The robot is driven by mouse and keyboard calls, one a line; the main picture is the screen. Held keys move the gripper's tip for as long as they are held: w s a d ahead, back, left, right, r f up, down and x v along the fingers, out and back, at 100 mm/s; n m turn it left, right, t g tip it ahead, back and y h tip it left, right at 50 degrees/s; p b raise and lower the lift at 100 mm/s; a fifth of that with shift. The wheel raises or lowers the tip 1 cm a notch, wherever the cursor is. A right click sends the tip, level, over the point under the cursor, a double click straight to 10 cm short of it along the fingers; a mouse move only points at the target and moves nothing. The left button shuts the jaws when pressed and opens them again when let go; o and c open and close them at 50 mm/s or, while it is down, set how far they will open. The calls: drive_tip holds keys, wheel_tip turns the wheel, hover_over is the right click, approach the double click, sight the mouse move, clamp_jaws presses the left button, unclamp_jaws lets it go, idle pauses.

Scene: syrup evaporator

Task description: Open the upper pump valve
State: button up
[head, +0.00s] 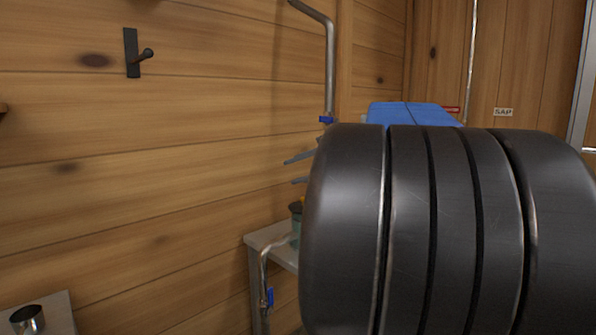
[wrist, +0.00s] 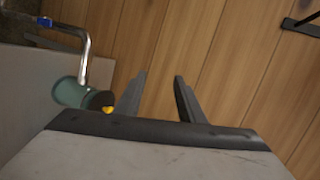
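The upper pump valve is a small blue handle (head: 326,119) on the grey vertical pipe (head: 330,70) by the wooden wall in the head view. Its exact turn is too small to tell. A lower blue valve (head: 269,297) sits on the pipe at the table's front; it also seems to show in the wrist view (wrist: 44,21). The teal pump (wrist: 80,94) has a dark end and a yellow part. My gripper (head: 288,171) is below and left of the upper valve in the picture, apart from it. Its fingers are spread and empty in the wrist view (wrist: 161,75).
My dark arm hides much of the right side of the head view. A grey table (head: 262,236) bears the pump. A blue box-like thing (head: 412,113) shows behind my arm. A black wall hook (head: 135,54) and a metal cup (head: 27,319) are at left.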

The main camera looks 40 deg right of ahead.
sight(330, 120)
drive_tip(key=c, duration=0.5)
drive_tip(key=shift+d+r+m, duration=0.2)
drive_tip(key=shift+d+m, duration=0.1)
clamp_jaws()
drive_tip(key=s+d+r+m+h, duration=0.1)
drive_tip(key=d+r+m, duration=0.2)
drive_tip(key=d+m, duration=0.4)
drive_tip(key=s+d+r+m+t+h, duration=0.1)
drive_tip(key=d+r+m, duration=0.2)
drive_tip(key=d+m, duration=0.4)
drive_tip(key=s+d+r+m+h, duration=0.1)
drive_tip(key=d+r+m, duration=0.3)
drive_tip(key=d+m, duration=0.3)
drive_tip(key=w+a+m, duration=0.1)
drive_tip(key=w+a, duration=0.1)
drive_tip(key=w, duration=0.7)
drive_tip(key=shift+w+r, duration=0.15)
drive_tip(key=shift+r, duration=0.05)
